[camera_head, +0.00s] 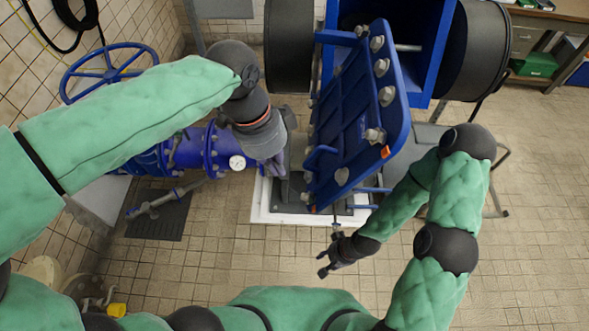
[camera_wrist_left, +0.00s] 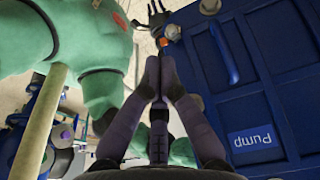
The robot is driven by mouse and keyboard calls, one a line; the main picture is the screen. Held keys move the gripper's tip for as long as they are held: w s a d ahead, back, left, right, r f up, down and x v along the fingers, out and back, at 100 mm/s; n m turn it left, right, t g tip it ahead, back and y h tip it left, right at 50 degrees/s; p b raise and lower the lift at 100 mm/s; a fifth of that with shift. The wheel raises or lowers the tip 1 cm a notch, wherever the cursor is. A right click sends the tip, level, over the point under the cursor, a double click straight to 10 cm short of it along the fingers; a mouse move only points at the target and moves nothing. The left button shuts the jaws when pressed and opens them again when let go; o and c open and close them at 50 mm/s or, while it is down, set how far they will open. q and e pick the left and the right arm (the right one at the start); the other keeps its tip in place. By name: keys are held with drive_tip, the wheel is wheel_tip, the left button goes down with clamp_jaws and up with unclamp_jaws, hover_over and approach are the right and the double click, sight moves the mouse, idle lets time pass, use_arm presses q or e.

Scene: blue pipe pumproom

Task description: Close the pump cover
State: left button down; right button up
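The pump cover (camera_head: 352,120) is a thick blue plate with several grey bolts along its edge. It stands swung open and tilted in front of the blue pump housing (camera_head: 424,60). In the left wrist view the cover (camera_wrist_left: 280,85) fills the right side, with a blue handle (camera_wrist_left: 224,52) and a "Pump" label. My left gripper (camera_head: 277,168) is left of the cover, apart from it as far as I can tell. Its fingertips (camera_wrist_left: 160,62) meet with nothing seen between them. My right gripper (camera_head: 322,264) is below the cover's lower edge, fingers spread and empty; it also shows in the left wrist view (camera_wrist_left: 150,17).
Blue pipework with a gauge (camera_head: 237,162) and a blue handwheel (camera_head: 108,72) stand at the left. Black cylinders (camera_head: 289,45) flank the housing. A white-edged plinth (camera_head: 262,205) lies under the cover. The tiled floor at the right is mostly clear.

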use_arm(q)
drive_tip(key=p, duration=0.1)
hover_over(312, 209)
drive_tip(key=a, duration=0.1)
drive_tip(key=shift+s+a+f, duration=0.1)
drive_tip(key=shift+f, duration=2.55)
drive_tip(key=shift+a+f, duration=0.1)
drive_tip(key=shift+f, duration=2.55)
use_arm(e)
drive_tip(key=shift+s+d+r, duration=0.2)
drive_tip(key=shift+s+r, duration=0.35)
drive_tip(key=shift+r, duration=0.2)
use_arm(q)
drive_tip(key=shift+d, duration=0.1)
